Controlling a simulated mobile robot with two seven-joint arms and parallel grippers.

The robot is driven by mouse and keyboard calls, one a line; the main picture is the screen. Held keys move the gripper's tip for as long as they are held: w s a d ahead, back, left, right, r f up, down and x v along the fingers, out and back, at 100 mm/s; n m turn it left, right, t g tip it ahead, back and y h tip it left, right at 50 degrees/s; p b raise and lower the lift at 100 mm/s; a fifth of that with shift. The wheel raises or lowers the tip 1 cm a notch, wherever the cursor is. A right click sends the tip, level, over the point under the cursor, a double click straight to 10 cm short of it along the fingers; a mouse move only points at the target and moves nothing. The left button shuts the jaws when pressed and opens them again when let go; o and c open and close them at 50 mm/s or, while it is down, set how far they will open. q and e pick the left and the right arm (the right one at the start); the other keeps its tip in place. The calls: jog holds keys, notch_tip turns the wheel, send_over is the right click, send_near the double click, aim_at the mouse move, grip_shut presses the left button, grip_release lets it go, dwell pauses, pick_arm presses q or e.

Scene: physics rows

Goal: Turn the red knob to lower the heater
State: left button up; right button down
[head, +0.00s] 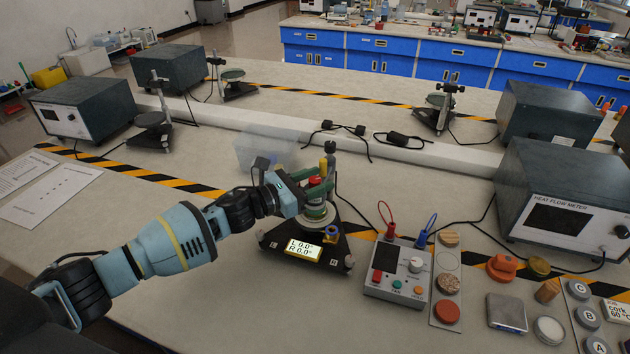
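A small red knob (316,181) sits at the top of a round stack on a black triangular stand (335,258). The stand has a lit display (303,250) reading L 0.0, R 0.0. My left gripper (316,183) reaches in from the left at the top of this stack. Its greenish fingers lie on the near and far sides of the red knob and partly hide it. I cannot tell whether they touch it. My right gripper is not in view.
A grey control box (397,272) with a dial and red and blue leads stands just right of the stand. Discs and small parts lie further right, before a heat flow meter (565,200). A clear box (262,146) is behind my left gripper.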

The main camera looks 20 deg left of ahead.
pick_arm(q)
jog(key=v, duration=0.8)
jog(key=shift+b, duration=0.3)
